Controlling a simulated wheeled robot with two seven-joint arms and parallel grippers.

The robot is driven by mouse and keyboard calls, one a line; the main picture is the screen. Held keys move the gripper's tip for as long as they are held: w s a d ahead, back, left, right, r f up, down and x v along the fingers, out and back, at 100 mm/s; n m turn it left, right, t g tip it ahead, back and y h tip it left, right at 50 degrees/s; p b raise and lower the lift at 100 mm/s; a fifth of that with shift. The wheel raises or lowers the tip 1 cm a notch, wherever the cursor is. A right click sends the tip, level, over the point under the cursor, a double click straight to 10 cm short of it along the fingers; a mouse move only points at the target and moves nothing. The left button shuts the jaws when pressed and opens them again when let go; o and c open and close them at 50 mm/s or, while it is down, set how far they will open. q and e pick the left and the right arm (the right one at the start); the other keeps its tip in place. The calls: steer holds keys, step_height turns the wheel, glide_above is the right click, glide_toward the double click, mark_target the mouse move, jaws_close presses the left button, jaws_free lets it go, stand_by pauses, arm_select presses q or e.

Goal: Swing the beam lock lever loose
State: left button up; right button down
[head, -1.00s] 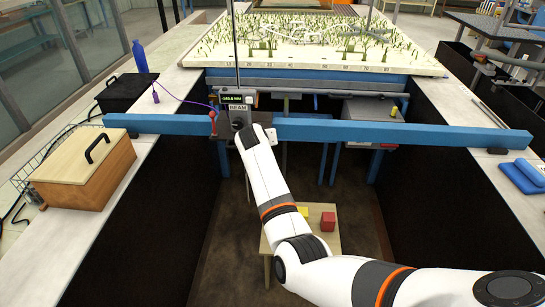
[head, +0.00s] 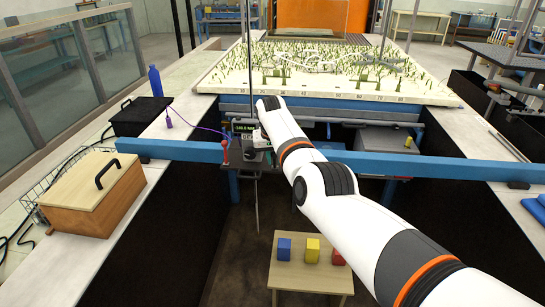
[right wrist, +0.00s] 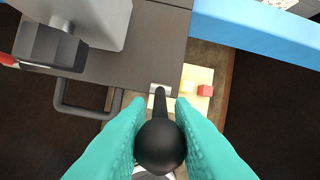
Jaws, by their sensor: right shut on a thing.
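The beam lock lever (right wrist: 160,103) is a dark rod with a round black knob, seen in the right wrist view. It runs from a small silver pivot on a dark grey plate (right wrist: 135,65) down to the knob. My right gripper (right wrist: 158,128) has its teal fingers shut on the lever, one on each side of the knob. In the head view my right arm reaches to the carriage box (head: 243,127) on the blue beam (head: 180,151) and hides part of its label. The lever cannot be made out clearly there. My left gripper is not in view.
A low table (head: 310,277) below holds a blue block (head: 284,249), a yellow block (head: 312,250) and a red block. A wooden box (head: 95,195), a black case (head: 140,117) and a blue bottle (head: 155,82) stand on the left ledge. The planted flume bed (head: 330,75) lies behind.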

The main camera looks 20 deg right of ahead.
steer(key=shift+f, duration=0.2)
stand_by(0.3)
steer(key=c, duration=1.3)
jaws_free()
steer(key=shift+c, duration=0.2)
steer(key=shift+o, duration=0.4)
steer(key=shift+w+d, duration=0.1)
steer(key=shift+d, duration=0.05)
steer(key=shift+r, duration=0.1)
steer(key=shift+r, duration=0.55)
steer(key=shift+p+v, duration=0.55)
steer(key=shift+v, duration=0.6)
steer(key=b+v, duration=0.2)
steer(key=v, duration=0.6)
steer(key=shift+r, duration=0.2)
